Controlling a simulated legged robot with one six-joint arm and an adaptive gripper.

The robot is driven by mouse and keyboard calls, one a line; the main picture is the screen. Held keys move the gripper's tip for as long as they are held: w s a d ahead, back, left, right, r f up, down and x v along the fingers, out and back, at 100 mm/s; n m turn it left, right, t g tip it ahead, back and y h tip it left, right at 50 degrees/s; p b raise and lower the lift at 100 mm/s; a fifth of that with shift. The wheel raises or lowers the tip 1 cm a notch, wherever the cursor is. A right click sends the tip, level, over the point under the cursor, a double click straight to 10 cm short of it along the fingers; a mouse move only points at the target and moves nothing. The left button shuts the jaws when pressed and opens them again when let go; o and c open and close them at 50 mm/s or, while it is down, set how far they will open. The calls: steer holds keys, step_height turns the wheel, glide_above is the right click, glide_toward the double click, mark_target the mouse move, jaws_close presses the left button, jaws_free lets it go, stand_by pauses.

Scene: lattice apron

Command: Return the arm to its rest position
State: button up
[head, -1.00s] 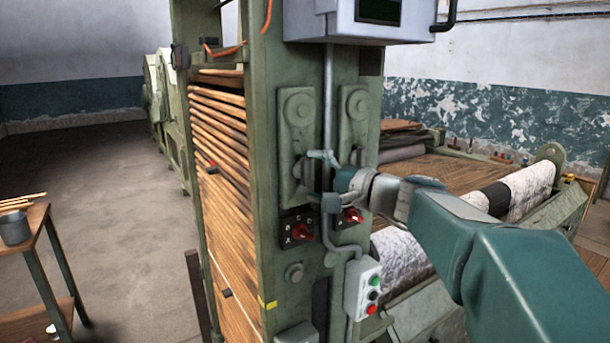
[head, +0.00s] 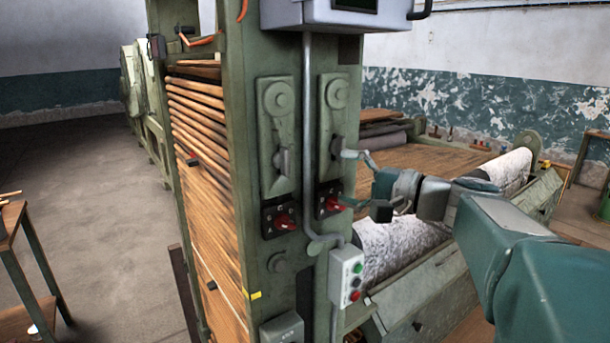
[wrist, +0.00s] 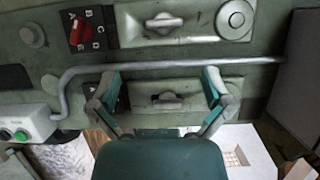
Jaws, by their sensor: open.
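My gripper (head: 347,178) is open, with its two fingers spread toward the green machine column (head: 301,75) in the head view. Nothing shows between the fingers. In the wrist view my gripper (wrist: 160,82) has one finger at each side of a grey lever handle (wrist: 166,100); I cannot tell the gap to it. In the head view the fingertips overlap the column's right edge, near the right lever (head: 337,147) and the right red knob (head: 335,204). My arm reaches in from the lower right.
A left lever (head: 281,160) and left red knob (head: 284,221) share the column. A grey conduit (head: 307,130) runs down to a button box (head: 346,277). A white-patterned roller (head: 395,247) lies behind my arm. A wooden table (head: 12,222) stands left; floor between is clear.

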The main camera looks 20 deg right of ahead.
steer(key=s+a+f+n+g+h, duration=0.4)
steer(key=s+a+f+g, duration=0.4)
steer(key=a+f, duration=0.4)
steer(key=s+d+f+n+h, duration=0.4)
steer(key=s+f+n+h, duration=0.2)
steer(key=s+f, duration=0.4)
steer(key=shift+s+d+f+h, duration=0.25)
steer(key=shift+s+h, duration=0.25)
steer(key=shift+h, duration=0.4)
